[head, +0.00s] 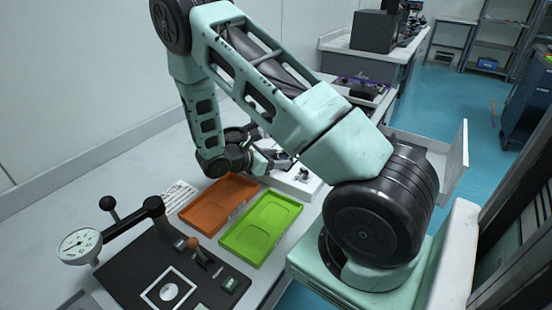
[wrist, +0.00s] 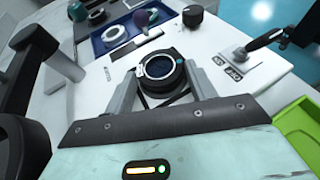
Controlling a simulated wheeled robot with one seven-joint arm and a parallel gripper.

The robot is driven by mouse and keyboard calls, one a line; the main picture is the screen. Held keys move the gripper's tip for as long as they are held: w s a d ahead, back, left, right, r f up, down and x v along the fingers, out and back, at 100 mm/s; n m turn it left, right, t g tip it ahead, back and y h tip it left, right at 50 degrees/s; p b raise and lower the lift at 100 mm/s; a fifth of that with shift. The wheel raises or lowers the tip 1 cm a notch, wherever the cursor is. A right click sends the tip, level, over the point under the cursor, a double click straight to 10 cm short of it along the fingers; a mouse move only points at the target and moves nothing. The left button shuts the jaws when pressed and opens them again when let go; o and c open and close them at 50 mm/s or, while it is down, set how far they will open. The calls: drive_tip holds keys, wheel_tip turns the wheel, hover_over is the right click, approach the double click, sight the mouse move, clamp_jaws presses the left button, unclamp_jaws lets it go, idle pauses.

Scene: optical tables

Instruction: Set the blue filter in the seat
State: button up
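A round dark ring (wrist: 161,74) with a pale blue inner rim shows between the fingertips of my gripper (wrist: 160,76) in the wrist view. The fingers stand apart, one on each side of the ring. I cannot tell whether they touch it, or whether the ring is the blue filter, the seat, or one over the other. The ring is over a white plate (wrist: 219,57), which has a label and a lever at its right. In the head view, my gripper (head: 280,158) is low beside the white plate (head: 311,186), partly hidden by my arm.
A blue tray (wrist: 100,47) with rings and small parts lies beyond the plate. An orange tray (head: 207,216) and a green tray (head: 246,243) lie at the near side. A dial gauge stand (head: 80,245) stands at the left. A black knob (wrist: 193,14) stands behind the ring.

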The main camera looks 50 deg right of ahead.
drive_tip(key=shift+a+r, duration=0.1)
drive_tip(key=shift+a, duration=0.1)
drive_tip(key=b+v, duration=0.1)
drive_tip(key=v, duration=1)
drive_tip(key=s+a+r+m+t+y, duration=0.1)
drive_tip(key=s+a+r+m+y, duration=0.1)
drive_tip(key=s+a, duration=0.4)
drive_tip(key=s+a+r+m+t+y, duration=0.1)
drive_tip(key=s+a+r+y, duration=0.4)
drive_tip(key=a, duration=0.9)
drive_tip(key=s+a+r+m+t+y, duration=0.2)
drive_tip(key=s+a+y, duration=0.4)
drive_tip(key=s+a, duration=0.3)
drive_tip(key=shift+s+a+r+m+y, duration=0.15)
drive_tip(key=shift+a+r+m+y, duration=0.15)
drive_tip(key=shift+a+r+m, duration=0.55)
drive_tip(key=shift+d+r+p, duration=0.1)
drive_tip(key=shift+r+p, duration=0.25)
drive_tip(key=shift+r, duration=0.05)
